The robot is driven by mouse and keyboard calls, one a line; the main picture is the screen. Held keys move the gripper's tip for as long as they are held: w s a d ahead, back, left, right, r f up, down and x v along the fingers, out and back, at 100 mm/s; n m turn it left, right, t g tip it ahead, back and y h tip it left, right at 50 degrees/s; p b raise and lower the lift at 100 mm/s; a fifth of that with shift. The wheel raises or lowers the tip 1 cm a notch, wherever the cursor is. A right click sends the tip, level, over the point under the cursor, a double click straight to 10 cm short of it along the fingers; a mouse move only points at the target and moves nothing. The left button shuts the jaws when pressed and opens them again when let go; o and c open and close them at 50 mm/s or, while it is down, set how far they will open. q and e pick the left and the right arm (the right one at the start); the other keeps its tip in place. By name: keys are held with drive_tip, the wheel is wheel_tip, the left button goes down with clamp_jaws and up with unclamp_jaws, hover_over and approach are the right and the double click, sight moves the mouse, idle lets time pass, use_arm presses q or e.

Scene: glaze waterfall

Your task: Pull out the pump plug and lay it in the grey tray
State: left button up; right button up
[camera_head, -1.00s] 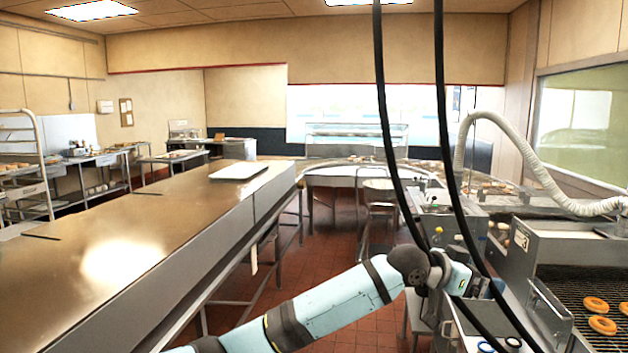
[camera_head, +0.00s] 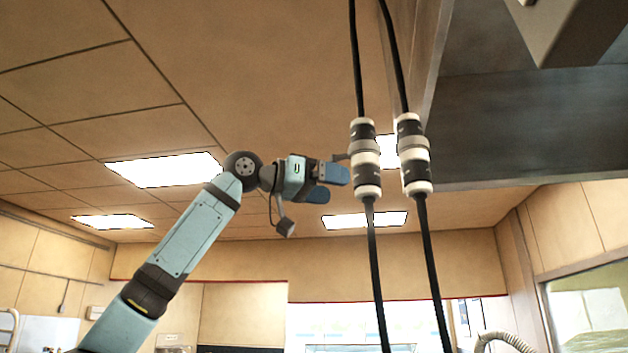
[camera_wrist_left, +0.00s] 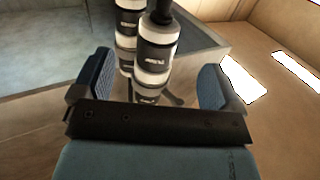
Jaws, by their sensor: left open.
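Two black cables hang from above, each with a black-and-white in-line plug joint with a grey band. The left joint (camera_head: 366,172) and the right joint (camera_head: 414,160) hang side by side; their labels are too small to read, so I cannot tell which is the pump plug. My left gripper (camera_head: 339,184) is open, its fingertips just left of the left joint. In the left wrist view, the nearer joint (camera_wrist_left: 156,52) shows beyond and between the open fingers, with the other joint (camera_wrist_left: 127,22) behind it. Contact cannot be told. The grey tray and right gripper are out of view.
A large dark grey metal hood (camera_head: 520,120) is close behind and right of the cables. A grey metal part (camera_head: 565,25) hangs at the top right. Free air lies left of the cables, under the panelled ceiling (camera_head: 60,90) with bright light panels.

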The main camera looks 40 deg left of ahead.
sight(355, 182)
use_arm(q)
drive_tip(key=w+d+p, duration=0.1)
drive_tip(key=w, duration=0.1)
drive_tip(key=w+d+r+p, duration=0.1)
drive_tip(key=w, duration=0.1)
drive_tip(key=w+d+r, duration=0.1)
drive_tip(key=w+d, duration=0.1)
drive_tip(key=shift+w+r+p, duration=0.1)
drive_tip(key=shift+w+p, duration=0.15)
drive_tip(key=shift+p, duration=0.15)
drive_tip(key=shift+w+d, duration=0.1)
drive_tip(key=shift+w, duration=0.35)
drive_tip(key=shift+s, duration=0.1)
drive_tip(key=shift+c, duration=0.2)
drive_tip(key=c, duration=1.3)
drive_tip(key=shift+f, duration=0.25)
wheel_tip(355, 182, down, 7)
drive_tip(key=b, duration=0.4)
drive_tip(key=shift+r, duration=0.15)
